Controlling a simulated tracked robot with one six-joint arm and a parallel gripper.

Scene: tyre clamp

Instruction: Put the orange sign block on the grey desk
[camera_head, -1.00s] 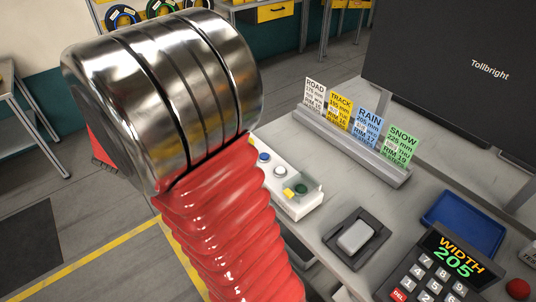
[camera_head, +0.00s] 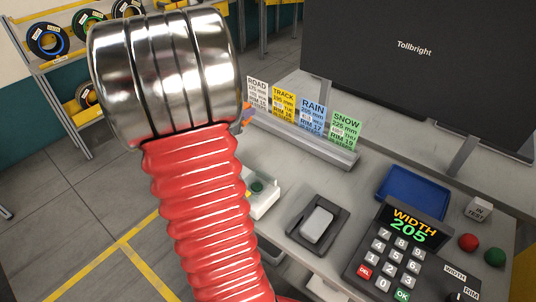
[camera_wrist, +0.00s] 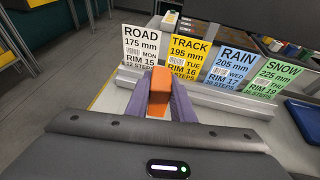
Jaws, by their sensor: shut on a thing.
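The orange sign block (camera_wrist: 159,85) is between the purple fingers of my gripper (camera_wrist: 160,95) in the wrist view. My gripper is shut on it, in front of the ROAD and TRACK cards. In the head view, only a bit of the gripper tip (camera_head: 245,117) shows beside my arm, at the left end of the card stand. The grey desk (camera_head: 285,185) spreads below and to the right of it; it also shows in the wrist view (camera_wrist: 112,97). I cannot tell the height of the block above the desk.
A card stand (camera_head: 325,147) holds several coloured cards along the desk. A button box (camera_head: 262,198), a grey rocker switch (camera_head: 317,225), a blue tray (camera_head: 413,190), a white IN TEST block (camera_head: 478,209) and a keypad (camera_head: 390,255) take up desk room. A black monitor (camera_head: 420,70) stands behind.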

